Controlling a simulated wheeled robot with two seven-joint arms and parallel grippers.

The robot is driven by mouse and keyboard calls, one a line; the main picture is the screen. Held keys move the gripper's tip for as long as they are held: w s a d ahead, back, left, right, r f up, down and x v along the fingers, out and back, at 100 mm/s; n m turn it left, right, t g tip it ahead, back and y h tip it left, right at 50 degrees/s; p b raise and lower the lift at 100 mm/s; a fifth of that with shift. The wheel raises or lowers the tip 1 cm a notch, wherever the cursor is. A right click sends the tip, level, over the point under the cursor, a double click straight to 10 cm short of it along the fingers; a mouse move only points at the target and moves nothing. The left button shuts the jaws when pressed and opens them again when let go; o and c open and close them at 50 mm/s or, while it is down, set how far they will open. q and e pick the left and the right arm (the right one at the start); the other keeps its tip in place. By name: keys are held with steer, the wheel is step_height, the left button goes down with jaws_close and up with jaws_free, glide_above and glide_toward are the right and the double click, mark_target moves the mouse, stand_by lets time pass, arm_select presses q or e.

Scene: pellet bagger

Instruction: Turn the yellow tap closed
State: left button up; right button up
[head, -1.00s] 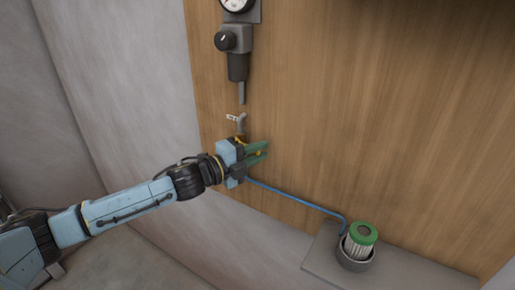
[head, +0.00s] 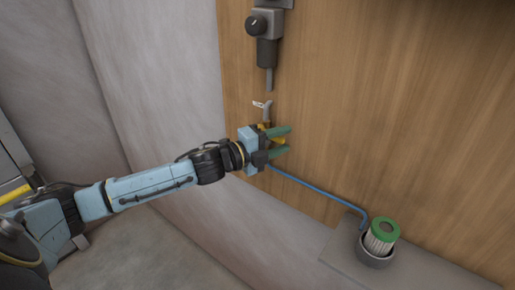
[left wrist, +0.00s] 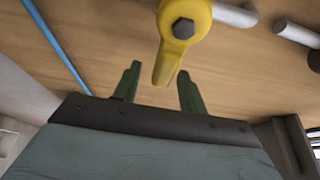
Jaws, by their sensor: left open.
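The yellow tap (left wrist: 181,28) shows in the left wrist view at the top middle, with a dark hex bolt at its pivot. Its handle points down in that picture, its tip between my two green fingers. In the head view the yellow tap (head: 276,139) shows in part between the fingers, on the wooden panel below a grey pipe fitting. My left gripper (head: 290,140) is open around the handle in the head view; its fingers also show in the left wrist view (left wrist: 158,90). I cannot tell whether either finger touches the handle. My right gripper is in neither view.
A wooden panel (head: 400,110) stands behind the tap. A black-knobbed regulator (head: 264,24) is above. A blue tube (head: 315,187) runs to a green-topped filter (head: 382,235) in a grey cup on a ledge at lower right.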

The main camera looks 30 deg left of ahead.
arm_select(q)
steer(key=b+v, duration=0.2)
steer(key=v, duration=1)
steer(key=shift+s, duration=0.35)
